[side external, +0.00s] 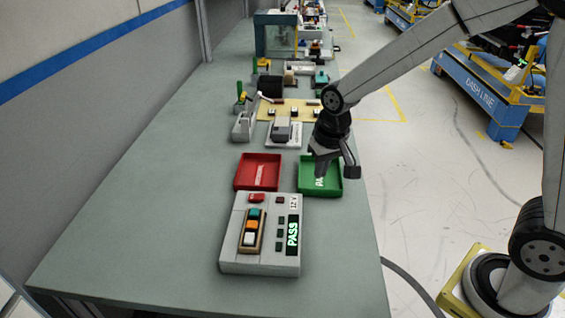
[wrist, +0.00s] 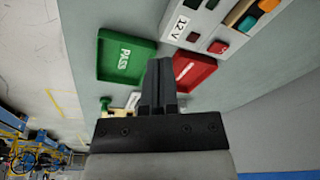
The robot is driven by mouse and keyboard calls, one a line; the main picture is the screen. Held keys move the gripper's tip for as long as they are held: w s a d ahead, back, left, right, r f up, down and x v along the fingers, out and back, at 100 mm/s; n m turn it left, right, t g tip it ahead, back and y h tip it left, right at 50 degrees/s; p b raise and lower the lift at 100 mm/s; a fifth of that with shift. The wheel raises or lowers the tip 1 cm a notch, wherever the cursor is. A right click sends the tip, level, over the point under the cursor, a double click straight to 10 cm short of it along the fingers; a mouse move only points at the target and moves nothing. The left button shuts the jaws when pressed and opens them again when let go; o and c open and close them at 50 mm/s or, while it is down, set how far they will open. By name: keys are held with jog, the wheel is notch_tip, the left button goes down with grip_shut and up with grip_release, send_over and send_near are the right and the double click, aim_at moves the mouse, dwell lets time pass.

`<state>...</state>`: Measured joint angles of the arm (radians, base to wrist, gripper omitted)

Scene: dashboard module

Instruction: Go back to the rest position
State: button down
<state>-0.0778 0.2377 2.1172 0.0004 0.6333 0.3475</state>
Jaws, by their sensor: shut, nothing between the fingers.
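My gripper (side external: 320,172) hangs over the green PASS tray (side external: 335,188) in the side external view. In the wrist view my gripper (wrist: 160,62) shows its fingers together, with nothing between them. The green tray (wrist: 103,68) lies left of the fingers there and looks empty apart from its lettering. The test box (side external: 236,259) stands in front of the trays, with a lit PASS display (side external: 293,232). A module with blue, orange and white blocks (side external: 251,230) sits on its top.
A red tray (side external: 243,180) lies left of the green one. Behind them stand a grey fixture (side external: 283,132), a lever press (side external: 243,125) and a yellow board (side external: 301,106). The bench (side external: 130,235) is bare at the left and front.

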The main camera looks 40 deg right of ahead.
jog(key=s+d+f+n, duration=0.3)
jog(key=s, duration=0.8)
jog(key=shift+t, duration=0.4)
jog(key=c, duration=0.8)
grip_release()
jog(key=o, duration=0.4)
jog(key=shift+w, duration=0.25)
jog(key=shift+c, duration=0.2)
jog(key=shift+o, duration=0.4)
jog(key=w+a+n, duration=0.2)
jog(key=w, duration=0.5)
jog(key=w+a+r+n+g, duration=0.1)
jog(key=w+a+n, duration=0.1)
jog(key=w, duration=0.6)
jog(key=shift+a+r+n, duration=0.15)
jog(key=shift+a+n, duration=0.25)
jog(key=shift+a, duration=0.15)
jog(key=n+g, duration=0.2)
jog(key=n, duration=0.2)
send_near(251, 196)
jog(key=shift+s+a, duration=0.1)
jog(key=shift+s, duration=0.1)
jog(key=shift+f, duration=3.95)
